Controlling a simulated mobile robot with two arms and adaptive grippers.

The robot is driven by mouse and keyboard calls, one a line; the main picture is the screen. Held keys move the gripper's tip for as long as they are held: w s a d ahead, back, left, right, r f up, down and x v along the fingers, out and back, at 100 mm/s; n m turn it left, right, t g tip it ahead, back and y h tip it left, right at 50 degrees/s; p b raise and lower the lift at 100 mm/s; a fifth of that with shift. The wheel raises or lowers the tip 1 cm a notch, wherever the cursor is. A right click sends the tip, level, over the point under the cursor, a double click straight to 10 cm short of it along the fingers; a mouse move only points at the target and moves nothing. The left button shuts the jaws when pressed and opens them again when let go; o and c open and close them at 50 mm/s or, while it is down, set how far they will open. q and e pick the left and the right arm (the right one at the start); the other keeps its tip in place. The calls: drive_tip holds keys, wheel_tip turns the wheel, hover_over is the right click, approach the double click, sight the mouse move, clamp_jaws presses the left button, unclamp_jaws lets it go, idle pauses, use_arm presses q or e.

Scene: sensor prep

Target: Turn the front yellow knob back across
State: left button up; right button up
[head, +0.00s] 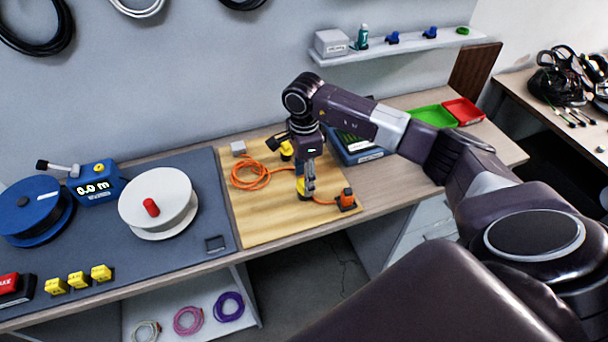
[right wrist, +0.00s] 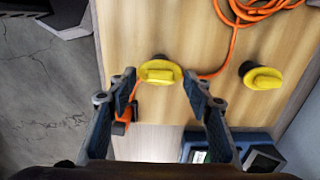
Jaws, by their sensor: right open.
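The front yellow knob (head: 301,186) stands on the light wooden board (head: 258,221), partly hidden behind my right gripper (head: 307,188) in the head view. In the right wrist view the front knob (right wrist: 160,72) sits between the fingertips of the open right gripper (right wrist: 161,84), with its ridge running roughly left to right. I cannot tell whether a finger touches it. The back yellow knob (head: 287,149) stands farther back on the board and shows to the right in the wrist view (right wrist: 262,78). My left gripper is not in view.
An orange cable (head: 249,183) loops over the board to an orange-and-black connector (head: 346,199) at the right of the front knob. A blue box (head: 362,156) stands behind right. Cable reels (head: 157,198) stand left; green (head: 433,117) and red trays (head: 463,110) lie farther right.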

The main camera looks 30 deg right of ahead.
drive_tip(key=shift+f, duration=0.25)
drive_tip(key=shift+c, duration=0.2)
drive_tip(key=c, duration=1.1)
